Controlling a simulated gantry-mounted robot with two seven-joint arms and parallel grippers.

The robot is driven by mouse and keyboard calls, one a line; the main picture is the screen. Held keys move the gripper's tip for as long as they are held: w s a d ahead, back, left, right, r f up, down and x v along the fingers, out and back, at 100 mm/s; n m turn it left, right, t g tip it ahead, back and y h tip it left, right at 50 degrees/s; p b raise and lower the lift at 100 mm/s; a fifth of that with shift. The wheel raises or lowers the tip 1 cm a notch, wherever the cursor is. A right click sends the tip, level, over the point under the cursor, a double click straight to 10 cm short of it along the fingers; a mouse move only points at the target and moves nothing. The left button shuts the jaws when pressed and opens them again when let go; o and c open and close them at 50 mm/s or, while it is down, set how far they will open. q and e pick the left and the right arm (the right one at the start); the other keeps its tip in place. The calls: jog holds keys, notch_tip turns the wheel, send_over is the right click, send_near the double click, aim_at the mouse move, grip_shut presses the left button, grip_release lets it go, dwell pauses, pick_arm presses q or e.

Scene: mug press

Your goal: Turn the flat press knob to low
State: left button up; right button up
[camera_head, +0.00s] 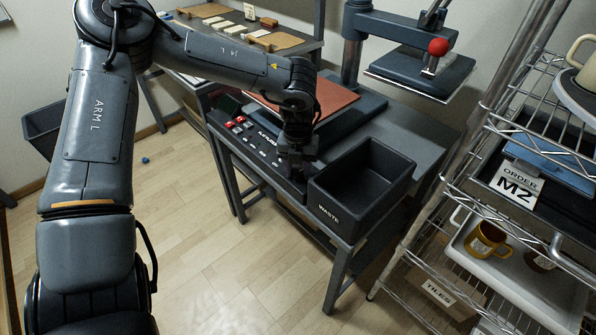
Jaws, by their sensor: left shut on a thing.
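The flat press (372,112) stands on a dark table in the middle, its upper plate (424,75) swung up and out to the right. Its control panel (258,139) runs along the front edge, with red buttons and small labels. My left gripper (297,168) points down at the panel's right end, beside the waste bin. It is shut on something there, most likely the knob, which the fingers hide. The knob's setting cannot be read. My right gripper is not in view.
The black waste bin (362,190) stands close to the right of my left gripper. A back table (235,25) holds boards. Floor at front is clear.

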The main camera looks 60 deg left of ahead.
aim_at(298, 172)
pick_arm(q)
jog(key=n+b, duration=0.1)
jog(key=n, duration=0.5)
jog(key=shift+n+b, duration=0.3)
jog(key=shift+b, duration=0.05)
jog(key=n+b, duration=0.1)
jog(key=n, duration=0.3)
jog(key=shift+n, duration=1)
jog(key=o, duration=1)
jog(key=shift+o, duration=0.2)
jog(key=shift+r, duration=0.1)
notch_tip(298, 172, up, 11)
jog(key=p, duration=0.1)
